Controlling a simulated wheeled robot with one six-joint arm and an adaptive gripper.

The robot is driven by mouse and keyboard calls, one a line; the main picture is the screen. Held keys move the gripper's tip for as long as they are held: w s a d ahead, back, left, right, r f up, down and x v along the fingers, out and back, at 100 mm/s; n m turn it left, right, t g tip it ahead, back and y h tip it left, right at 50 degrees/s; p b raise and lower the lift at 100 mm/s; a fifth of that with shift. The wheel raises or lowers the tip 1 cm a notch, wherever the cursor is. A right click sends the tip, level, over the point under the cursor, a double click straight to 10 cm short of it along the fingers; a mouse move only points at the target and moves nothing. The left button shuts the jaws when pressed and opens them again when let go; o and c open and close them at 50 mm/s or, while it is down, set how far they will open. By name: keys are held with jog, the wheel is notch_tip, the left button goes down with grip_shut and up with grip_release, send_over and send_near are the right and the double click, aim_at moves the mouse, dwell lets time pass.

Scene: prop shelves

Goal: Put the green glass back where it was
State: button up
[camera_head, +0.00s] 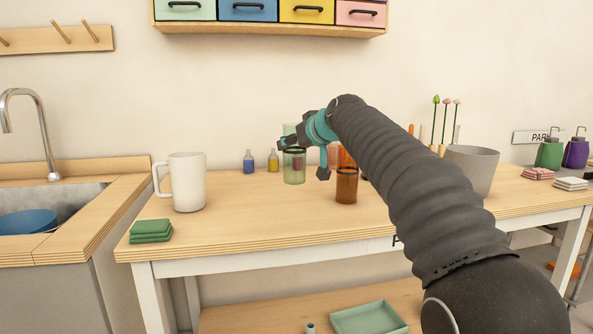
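A green see-through glass (294,168) stands upright on the wooden table, left of the middle. A second patch of green glass (289,129) shows just above it, partly behind my gripper; I cannot tell whether it is a separate glass held up or one standing further back. My gripper (304,152) is at the green glass's upper right, with one dark finger across its top and another hanging to its right. I cannot tell whether the fingers touch or grip any glass.
A brown glass (346,187) stands close to the right, with an orange one (345,157) behind it. A white mug (187,182), blue bottle (249,162) and yellow bottle (273,162) stand left. A grey pot (472,168) stands right.

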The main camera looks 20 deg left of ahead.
aim_at(300, 163)
jog(key=shift+f+b, duration=0.6)
jog(key=shift+f, duration=2.25)
jog(key=shift+f, duration=0.15)
jog(key=o, duration=1.5)
jog(key=shift+s+d+r, duration=0.1)
jog(key=shift+s+r, duration=0.05)
jog(key=shift+r, duration=0.05)
jog(key=b+v, duration=0.2)
jog(key=v, duration=0.9)
jog(key=shift+s+d, duration=0.25)
jog(key=shift+s, duration=0.05)
